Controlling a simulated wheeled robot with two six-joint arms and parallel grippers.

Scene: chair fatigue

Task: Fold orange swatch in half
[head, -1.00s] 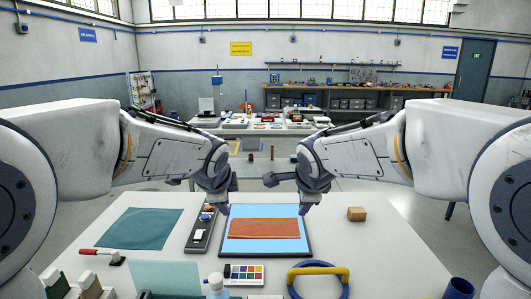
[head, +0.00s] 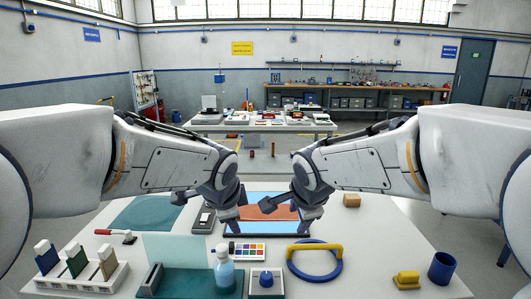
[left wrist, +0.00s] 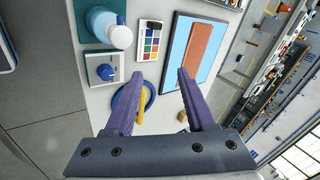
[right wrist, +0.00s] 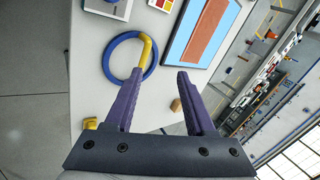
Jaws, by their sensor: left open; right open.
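The orange swatch (head: 268,212) lies as a long flat rectangle on a light blue, dark-edged mat (head: 263,197) at the table's middle. My forearms partly hide it in the head view. It shows as a narrow strip in the left wrist view (left wrist: 204,48) and the right wrist view (right wrist: 208,32); I cannot tell its layers. My left gripper (head: 228,224) is open and empty near the mat's left side, above the table; its fingers show in the left wrist view (left wrist: 160,74). My right gripper (head: 308,224) is open and empty near the mat's right side. Neither touches the swatch.
A teal cloth (head: 145,212) lies at left. In front are a paint palette (head: 249,250), a bottle (head: 224,268), a blue ring with yellow handle (head: 314,262), a rack of tools (head: 80,278) and a blue cup (head: 441,267). A wooden block (head: 351,201) sits right of the mat.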

